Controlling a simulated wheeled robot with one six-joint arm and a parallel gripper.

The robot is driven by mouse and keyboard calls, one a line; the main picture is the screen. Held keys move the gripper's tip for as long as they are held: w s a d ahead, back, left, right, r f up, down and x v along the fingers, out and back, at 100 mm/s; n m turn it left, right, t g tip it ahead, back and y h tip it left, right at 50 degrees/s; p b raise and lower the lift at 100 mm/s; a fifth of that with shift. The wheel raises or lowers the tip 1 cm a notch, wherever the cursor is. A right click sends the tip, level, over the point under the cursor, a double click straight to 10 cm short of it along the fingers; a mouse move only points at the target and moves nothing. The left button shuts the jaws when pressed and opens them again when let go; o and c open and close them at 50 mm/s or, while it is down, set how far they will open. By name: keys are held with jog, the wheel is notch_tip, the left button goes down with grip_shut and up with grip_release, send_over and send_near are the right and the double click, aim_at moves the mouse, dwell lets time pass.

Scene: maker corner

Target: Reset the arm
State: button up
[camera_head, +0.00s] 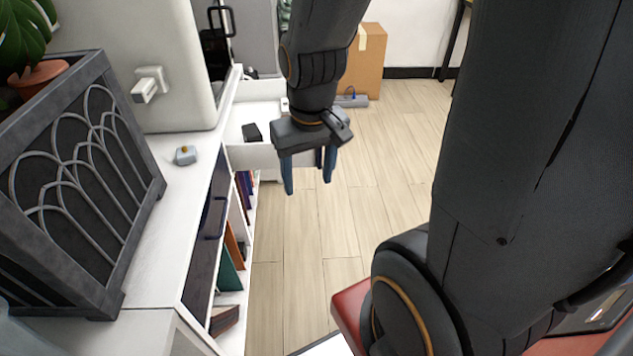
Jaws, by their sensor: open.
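My gripper (308,172) hangs in the upper middle of the head view, pointing down, with its blue fingers apart and nothing visible between them. It is in front of an open white drawer (262,157) and hides part of it. My dark arm comes down from the top and also fills much of the right side.
A white cabinet (172,235) runs along the left, with a dark planter (150,170) and a small grey object (186,155) on top. The drawer holds a black item (252,133). Books (229,271) stand on shelves below. A cardboard box (369,62) stands behind. Wooden floor (350,215) is clear.

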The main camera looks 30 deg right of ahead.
jog(key=shift+g, duration=0.6)
jog(key=s, duration=0.1)
jog(key=s+r, duration=0.1)
jog(key=s, duration=0.2)
jog(key=shift+r, duration=0.25)
jog(key=shift+a, duration=0.1)
